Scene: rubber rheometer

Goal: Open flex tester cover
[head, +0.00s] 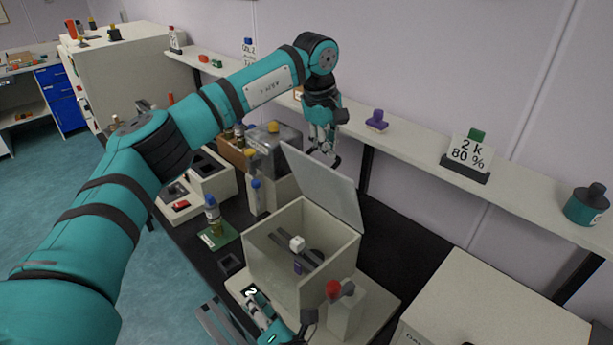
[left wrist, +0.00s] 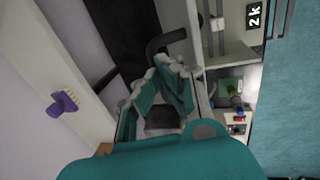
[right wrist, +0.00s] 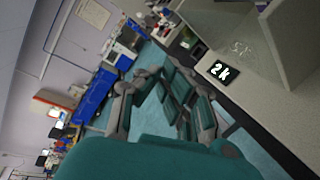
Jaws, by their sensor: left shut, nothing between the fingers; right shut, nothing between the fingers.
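The flex tester is a pale open-topped box (head: 345,255) in the head view. Its translucent cover (head: 330,185) stands raised and tilted back at the rear edge. A white block and dark bars show inside. My left gripper (head: 325,148) is shut and empty at the raised cover's upper edge; I cannot tell whether it touches. A dark curved piece (left wrist: 165,42) lies by its fingertips (left wrist: 165,68) in the left wrist view. My right gripper (head: 272,328) is low in front of the box, shut and empty. The "2 k" label (right wrist: 220,71) is near it in the right wrist view.
A red-knobbed post (head: 345,305) stands at the box's front right. A wall shelf (head: 420,155) behind carries a purple stamp (head: 377,120) and an "80 %" sign (head: 468,155). Bottles and another machine (head: 272,160) crowd the left. Black bench (head: 395,235) is bare right of the cover.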

